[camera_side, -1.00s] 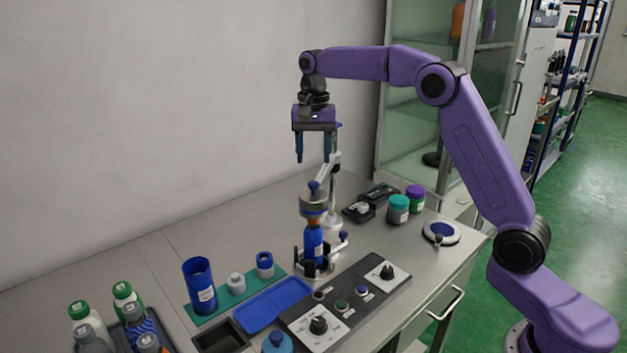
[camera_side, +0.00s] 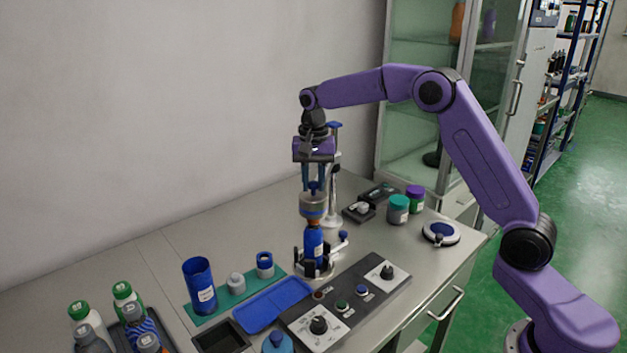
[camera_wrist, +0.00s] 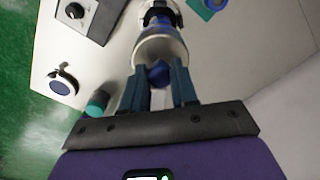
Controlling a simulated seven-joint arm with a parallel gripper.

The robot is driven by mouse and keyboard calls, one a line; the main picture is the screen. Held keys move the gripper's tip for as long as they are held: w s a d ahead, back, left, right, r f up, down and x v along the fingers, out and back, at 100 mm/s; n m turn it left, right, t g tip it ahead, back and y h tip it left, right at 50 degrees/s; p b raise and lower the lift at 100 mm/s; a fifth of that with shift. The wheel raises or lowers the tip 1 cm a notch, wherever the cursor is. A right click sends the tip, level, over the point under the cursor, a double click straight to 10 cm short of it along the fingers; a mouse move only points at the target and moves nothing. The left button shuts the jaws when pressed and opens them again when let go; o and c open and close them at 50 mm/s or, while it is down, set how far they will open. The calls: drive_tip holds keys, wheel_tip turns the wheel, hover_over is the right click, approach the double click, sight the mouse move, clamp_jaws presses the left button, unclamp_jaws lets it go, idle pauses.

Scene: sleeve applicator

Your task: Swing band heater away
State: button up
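The band heater (camera_side: 313,206) is a beige-grey ring around the top of a blue bottle (camera_side: 314,243). It hangs from an arm on an upright metal post (camera_side: 335,185) behind it. A blue knob (camera_wrist: 160,72) stands up from the heater's arm. My gripper (camera_side: 313,187) points straight down above the heater. Its two dark blue fingers are apart, one on each side of the knob. In the wrist view, my gripper (camera_wrist: 158,88) shows the knob between the fingertips; whether they touch it I cannot tell. The bottle stands upright in a dark clamp holder (camera_side: 314,266).
A control panel (camera_side: 362,313) with dials and buttons lies in front. A blue tray (camera_side: 272,303), a blue cup (camera_side: 200,285) and small caps stand to the left. Teal (camera_side: 398,209) and purple (camera_side: 415,198) jars stand to the right. The back of the bench at left is clear.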

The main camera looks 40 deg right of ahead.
clamp_jaws()
drive_tip(key=shift+s+d, duration=0.25)
drive_tip(key=shift+s, duration=0.15)
drive_tip(key=s+d+n, duration=0.4)
drive_tip(key=d+n, duration=0.1)
drive_tip(key=d, duration=0.4)
drive_tip(key=s+d+n, duration=0.5)
drive_tip(key=d+n, duration=0.1)
drive_tip(key=d, duration=0.2)
drive_tip(key=shift+s+d, duration=0.15)
drive_tip(key=shift+d, duration=0.3)
drive_tip(key=o, duration=0.9)
unclamp_jaws()
